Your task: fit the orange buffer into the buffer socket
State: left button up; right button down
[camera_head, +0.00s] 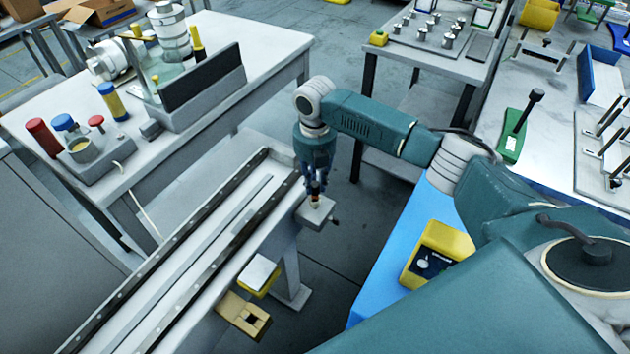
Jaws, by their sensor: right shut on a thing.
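My right gripper (314,190) points straight down at the end of the teal arm, in the middle of the head view. It is shut on a small orange piece, the orange buffer (314,203), of which only a little shows under the fingertips. The buffer is right over a small grey block with a side knob, which looks like the buffer socket (322,215), at the right end of the rail bench. I cannot tell whether the buffer is in the socket opening or just above it. My left gripper is not in view.
The long rail bench (215,258) runs from lower left to the block. A yellow-edged pad (260,273) and a tan bracket (243,315) are at its near side. A yellow box (438,250) stands on a blue surface to the right. A white workbench (262,52) stands behind left.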

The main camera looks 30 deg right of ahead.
aim_at(315, 184)
jog(key=shift+f, duration=0.15)
jog(key=shift+f, duration=0.6)
jog(key=c, duration=1.5)
grip_release()
jog(key=shift+c, duration=0.2)
notch_tip(315, 184, up, 13)
jog(key=b, duration=0.1)
jog(key=shift+r, duration=0.15)
